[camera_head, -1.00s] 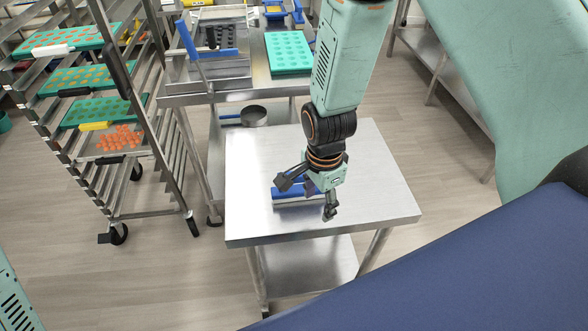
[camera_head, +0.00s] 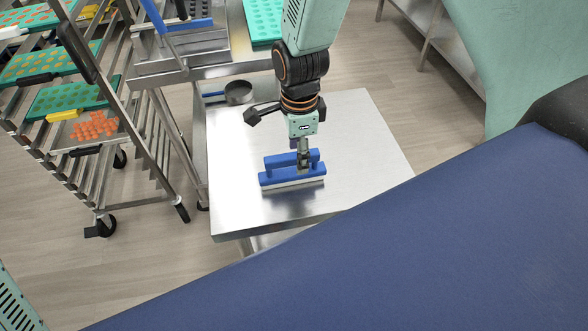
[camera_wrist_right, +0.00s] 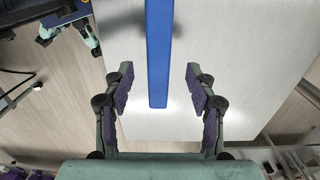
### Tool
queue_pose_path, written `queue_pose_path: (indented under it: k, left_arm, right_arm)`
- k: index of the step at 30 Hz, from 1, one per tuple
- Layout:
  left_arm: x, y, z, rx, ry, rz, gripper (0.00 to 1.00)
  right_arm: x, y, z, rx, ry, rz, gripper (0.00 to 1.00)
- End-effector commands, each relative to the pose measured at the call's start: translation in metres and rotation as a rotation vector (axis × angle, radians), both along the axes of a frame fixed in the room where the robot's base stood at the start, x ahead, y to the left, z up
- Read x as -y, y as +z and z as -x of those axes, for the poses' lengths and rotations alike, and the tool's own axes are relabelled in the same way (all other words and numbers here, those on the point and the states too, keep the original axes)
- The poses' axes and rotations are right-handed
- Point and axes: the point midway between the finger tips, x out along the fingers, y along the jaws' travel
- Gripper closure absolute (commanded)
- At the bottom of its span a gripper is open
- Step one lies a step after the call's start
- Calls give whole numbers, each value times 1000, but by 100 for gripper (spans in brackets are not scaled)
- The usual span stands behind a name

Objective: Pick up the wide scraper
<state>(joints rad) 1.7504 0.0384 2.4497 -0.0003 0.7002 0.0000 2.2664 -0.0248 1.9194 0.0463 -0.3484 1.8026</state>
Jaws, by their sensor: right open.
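The wide scraper (camera_head: 280,178) lies on the small steel table in the head view, with a blue raised handle and a pale lower edge. My right gripper (camera_head: 303,158) comes down from above, over the scraper's handle. In the right wrist view the scraper shows as a straight blue bar (camera_wrist_right: 158,55) running down the middle. There my right gripper (camera_wrist_right: 160,78) is open, one purple-padded finger on each side of the bar with gaps between. The head view does not show clearly how deep the fingers reach. My left gripper is out of view.
The steel table (camera_head: 235,215) is otherwise clear. A rack (camera_head: 110,150) with green moulds and orange gummies stands at left. A bench (camera_head: 160,75) behind holds a blue-handled frame and a green mould, with a round pan (camera_head: 238,93) on its lower shelf.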

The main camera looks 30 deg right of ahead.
Motion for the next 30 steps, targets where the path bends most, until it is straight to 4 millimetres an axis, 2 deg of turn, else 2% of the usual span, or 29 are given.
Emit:
queue_pose_path:
  k: [12,22,30]
  left_arm:
    - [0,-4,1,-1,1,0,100]
    - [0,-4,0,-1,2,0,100]
    - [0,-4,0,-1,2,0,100]
  right_arm:
    - [-7,-54,-5,-2,3,-1,43]
    - [-7,-60,-8,1,3,0,43]
    - [-7,-60,-7,1,2,-1,65]
